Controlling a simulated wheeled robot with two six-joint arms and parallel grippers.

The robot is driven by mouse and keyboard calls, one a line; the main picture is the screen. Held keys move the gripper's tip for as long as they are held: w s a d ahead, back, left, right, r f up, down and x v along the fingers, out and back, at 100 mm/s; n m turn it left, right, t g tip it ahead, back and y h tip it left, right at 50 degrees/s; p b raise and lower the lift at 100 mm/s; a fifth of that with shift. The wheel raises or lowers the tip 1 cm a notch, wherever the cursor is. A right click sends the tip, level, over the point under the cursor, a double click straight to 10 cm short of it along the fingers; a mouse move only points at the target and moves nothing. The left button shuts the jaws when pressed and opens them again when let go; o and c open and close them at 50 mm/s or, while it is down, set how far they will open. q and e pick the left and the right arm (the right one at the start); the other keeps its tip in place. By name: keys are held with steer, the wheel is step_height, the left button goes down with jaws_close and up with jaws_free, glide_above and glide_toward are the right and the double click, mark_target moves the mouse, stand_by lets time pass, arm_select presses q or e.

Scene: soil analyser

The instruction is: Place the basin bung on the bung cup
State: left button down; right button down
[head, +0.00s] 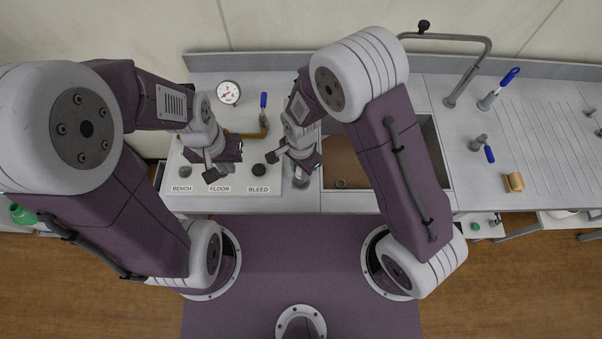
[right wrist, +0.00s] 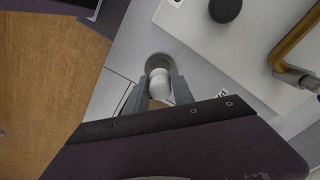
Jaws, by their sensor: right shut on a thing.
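In the right wrist view, my right gripper (right wrist: 160,86) is shut on the white, rounded basin bung (right wrist: 159,82). The grey round bung cup (right wrist: 158,62) lies just beyond the bung and partly behind it. The bung overlaps the cup's near side in this view; I cannot tell whether they touch. In the head view my right gripper (head: 299,176) is over the counter strip between the white panel and the basin, and its wrist hides most of the bung and cup. My left gripper (head: 216,172) is above the white panel; its jaw opening is not clear.
The white panel (head: 225,201), labelled BENCH, FLOOR and BLEED, carries a black knob (head: 259,170) and a brass pipe with a blue-handled valve (head: 263,101). A gauge (head: 228,92) stands behind. The sunken basin (head: 345,160) is right of my right gripper. A bent tap rises at the back right.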

step_height(320, 180, down, 4)
steer(key=shift+r+p, duration=0.15)
steer(key=shift+p, duration=0.25)
steer(key=shift+w+f, duration=0.1)
steer(key=shift+f, duration=0.1)
steer(key=shift+f, duration=0.1)
steer(key=c, duration=1.1)
jaws_free()
steer(key=shift+r, duration=0.3)
step_height(320, 180, up, 12)
steer(key=shift+f+b, duration=0.15)
steer(key=shift+b, duration=0.55)
